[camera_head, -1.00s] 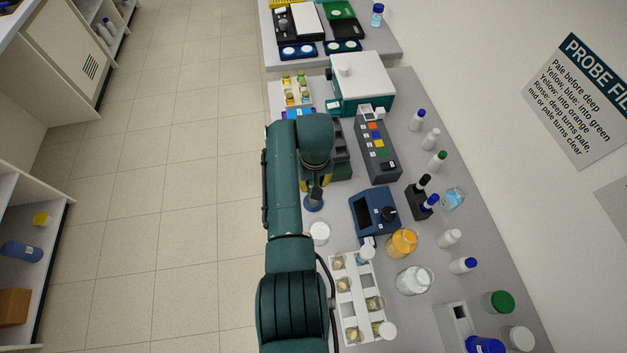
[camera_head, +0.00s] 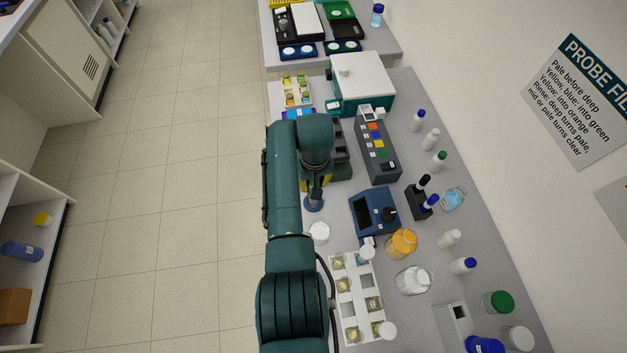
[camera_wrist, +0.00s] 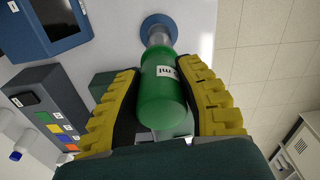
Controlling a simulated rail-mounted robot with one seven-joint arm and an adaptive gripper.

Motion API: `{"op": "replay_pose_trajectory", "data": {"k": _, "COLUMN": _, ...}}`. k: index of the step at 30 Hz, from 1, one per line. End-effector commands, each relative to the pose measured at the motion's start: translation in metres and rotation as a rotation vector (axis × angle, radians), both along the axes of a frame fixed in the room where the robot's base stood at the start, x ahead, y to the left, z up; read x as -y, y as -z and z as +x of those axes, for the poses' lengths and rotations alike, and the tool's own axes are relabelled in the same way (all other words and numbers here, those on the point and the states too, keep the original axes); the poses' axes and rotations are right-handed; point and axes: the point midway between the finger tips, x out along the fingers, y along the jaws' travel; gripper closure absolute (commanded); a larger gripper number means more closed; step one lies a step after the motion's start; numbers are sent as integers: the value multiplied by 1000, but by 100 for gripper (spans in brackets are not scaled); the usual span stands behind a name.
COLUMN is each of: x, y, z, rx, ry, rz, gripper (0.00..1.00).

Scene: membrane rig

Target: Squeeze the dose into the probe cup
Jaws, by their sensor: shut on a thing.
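My gripper (camera_wrist: 160,72) has its yellow ridged fingers closed on the sides of a green bulb (camera_wrist: 163,98) with a white label ending in "ml". A grey, see-through neck (camera_wrist: 158,36) runs from the bulb to a round blue-rimmed cup (camera_wrist: 146,22) on the bench, which looks like the probe cup. In the head view the blue-rimmed cup (camera_head: 314,205) stands just below my gripper, and the neck's end appears inside or right over it; I cannot tell which. My arm hides the bulb there. Any liquid in the cup is not visible.
A blue meter with a dark screen (camera_head: 374,211) stands close right of the cup. A dark box with coloured squares (camera_head: 378,150) is behind it. A white rack of vials (camera_head: 348,300), a round white lid (camera_head: 319,233) and an orange-filled flask (camera_head: 402,243) are nearer.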

Motion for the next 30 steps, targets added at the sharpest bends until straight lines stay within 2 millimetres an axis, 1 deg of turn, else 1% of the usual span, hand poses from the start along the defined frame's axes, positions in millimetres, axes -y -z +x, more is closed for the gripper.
{"op": "replay_pose_trajectory", "data": {"k": 5, "x": 0, "y": 1, "z": -1, "rx": -2, "ry": 0, "rz": -1, "gripper": 100}}
{"op": "replay_pose_trajectory", "data": {"k": 8, "x": 0, "y": -3, "z": 0, "rx": -2, "ry": 0, "rz": -1, "gripper": 100}}
{"op": "replay_pose_trajectory", "data": {"k": 30, "x": 0, "y": -86, "z": 0, "rx": 0, "ry": 0, "rz": 0, "gripper": 100}}
